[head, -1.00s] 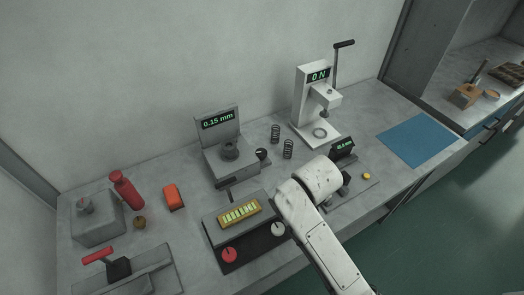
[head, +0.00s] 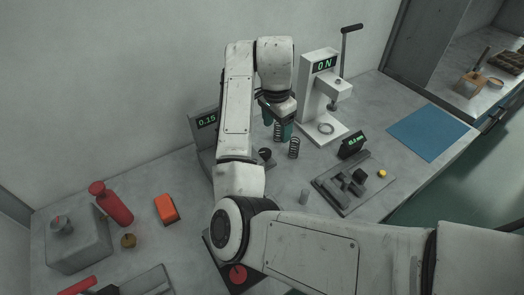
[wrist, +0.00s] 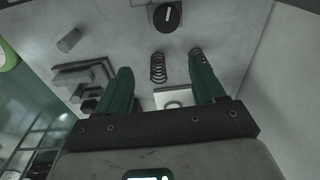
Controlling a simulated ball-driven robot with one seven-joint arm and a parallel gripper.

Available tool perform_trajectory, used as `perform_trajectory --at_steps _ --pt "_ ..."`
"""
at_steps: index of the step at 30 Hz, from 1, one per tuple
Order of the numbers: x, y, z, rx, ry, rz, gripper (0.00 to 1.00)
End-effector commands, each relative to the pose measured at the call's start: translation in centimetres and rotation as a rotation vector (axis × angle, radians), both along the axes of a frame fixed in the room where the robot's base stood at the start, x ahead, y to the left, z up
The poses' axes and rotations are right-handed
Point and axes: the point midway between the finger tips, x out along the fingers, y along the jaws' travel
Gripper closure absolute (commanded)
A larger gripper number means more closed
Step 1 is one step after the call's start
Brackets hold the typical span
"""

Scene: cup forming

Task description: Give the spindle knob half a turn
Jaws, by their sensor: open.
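The spindle knob, a round black dial with a white line, shows at the top of the wrist view (wrist: 167,17) and beside the gauge in the head view (head: 264,154). The gauge (head: 205,122) reads 0.15 and is mostly hidden behind my arm. My gripper (head: 278,124) is open and empty, with green fingers, above the bench near two springs. In the wrist view my gripper (wrist: 160,63) has its fingers wide apart, and the knob lies beyond the fingertips, not between them. The white line on the knob stands nearly upright in the picture.
Two black coil springs (head: 294,148) stand between the gauge and the white press (head: 319,85) reading 0 N. A fixture plate (head: 345,195) and a small grey cylinder (head: 304,196) lie to the right of my arm. A red bottle (head: 112,205) and orange block (head: 166,208) are at left.

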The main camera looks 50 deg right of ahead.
Motion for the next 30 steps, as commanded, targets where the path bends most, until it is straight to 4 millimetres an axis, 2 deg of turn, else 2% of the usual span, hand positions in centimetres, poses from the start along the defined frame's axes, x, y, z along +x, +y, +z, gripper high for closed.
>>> perform_trajectory --at_steps 1,4,8,11,24,30 --pt "0.8 0.7 0.0 0.033 -0.004 -0.03 0.31" --pt "1.5 1.6 0.3 0.076 0.001 -0.074 0.31" --pt "1.8 2.1 0.5 0.099 0.007 -0.1 0.31" --pt "1.8 2.2 -0.2 0.101 0.009 -0.102 0.31" --pt "1.7 2.2 -7.5 0.1 0.01 -0.098 0.31" --pt "1.8 2.2 -9.6 0.1 0.008 -0.099 0.31"
